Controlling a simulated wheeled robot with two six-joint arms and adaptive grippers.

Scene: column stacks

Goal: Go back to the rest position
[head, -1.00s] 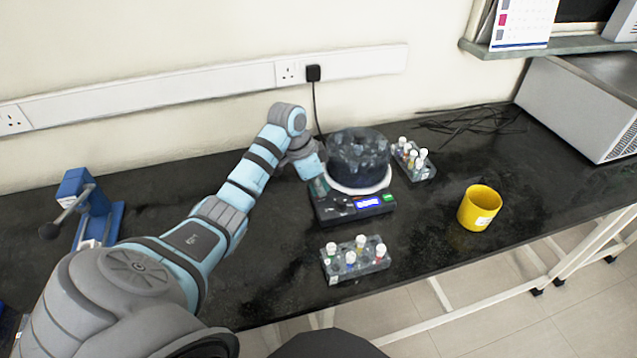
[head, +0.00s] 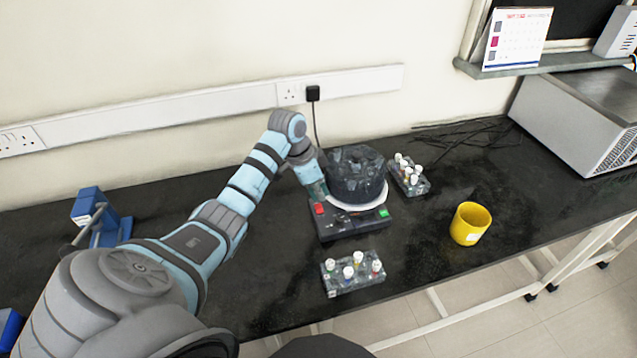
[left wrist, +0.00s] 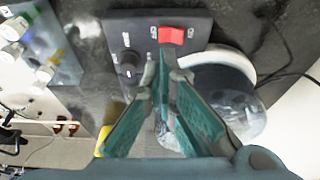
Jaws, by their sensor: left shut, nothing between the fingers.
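My left gripper (head: 318,190) is shut and empty. It points down just above the left front of a black bench device (head: 350,224), beside its round dark translucent top (head: 357,174). In the left wrist view the green fingers (left wrist: 165,65) are together at their tips, close to the device's red switch (left wrist: 171,35) and black knob (left wrist: 129,64). I cannot tell whether the tips touch the device. The red switch also shows in the head view (head: 319,209). My left arm reaches out over the bench. My right gripper is not in view.
A tube rack (head: 354,283) stands in front of the device, and another rack (head: 410,179) stands behind it to the right. A yellow mug (head: 469,224) is at the right. A blue tool (head: 98,218) stands left of my arm. A black cable runs behind the device.

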